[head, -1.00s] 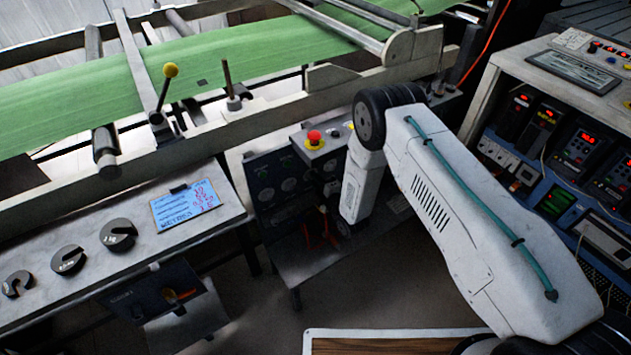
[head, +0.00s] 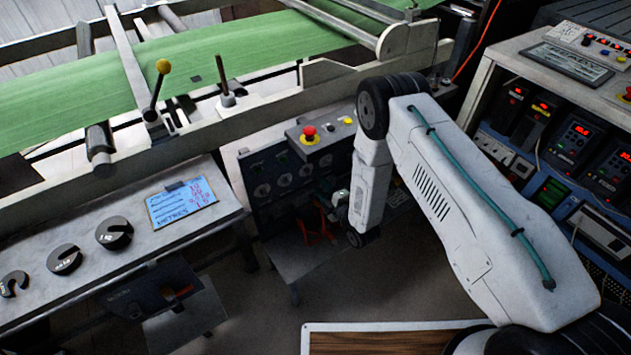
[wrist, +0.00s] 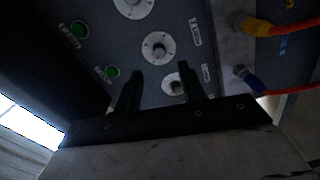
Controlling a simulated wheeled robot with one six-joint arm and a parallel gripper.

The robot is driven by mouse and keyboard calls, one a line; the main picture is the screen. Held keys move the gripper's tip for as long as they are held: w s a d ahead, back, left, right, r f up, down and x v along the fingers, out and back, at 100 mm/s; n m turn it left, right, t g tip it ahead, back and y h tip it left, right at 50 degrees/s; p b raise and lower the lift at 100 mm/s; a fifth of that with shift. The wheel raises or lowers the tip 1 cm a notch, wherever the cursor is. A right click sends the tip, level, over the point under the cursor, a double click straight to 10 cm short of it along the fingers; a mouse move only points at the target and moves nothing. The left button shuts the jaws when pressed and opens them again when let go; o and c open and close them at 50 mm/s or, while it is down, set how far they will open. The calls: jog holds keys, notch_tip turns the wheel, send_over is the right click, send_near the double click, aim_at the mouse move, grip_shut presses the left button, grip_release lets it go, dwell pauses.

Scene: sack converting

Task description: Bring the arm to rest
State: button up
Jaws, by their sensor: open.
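My white arm (head: 470,220) with a teal cable is bent at the right of the head view, its forearm hanging down in front of the machine's dark control panel (head: 268,178). In the wrist view my gripper (wrist: 162,86) shows two dark fingers spread apart with nothing between them. Beyond them is a grey panel face with round white dials (wrist: 158,47) and green buttons (wrist: 80,29). The gap between fingertips and panel is hard to judge. In the head view the gripper is small and hard to make out beside the forearm.
A red stop button (head: 309,132) tops the panel box. A bench with slotted weights (head: 113,233) and a blue-written card (head: 181,205) lies left. Green web (head: 200,60) crosses behind. An instrument rack (head: 560,140) stands right. Orange cables (wrist: 290,28) show in the wrist view.

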jog(key=shift+s+d, duration=0.3)
jog(key=shift+s, duration=0.2)
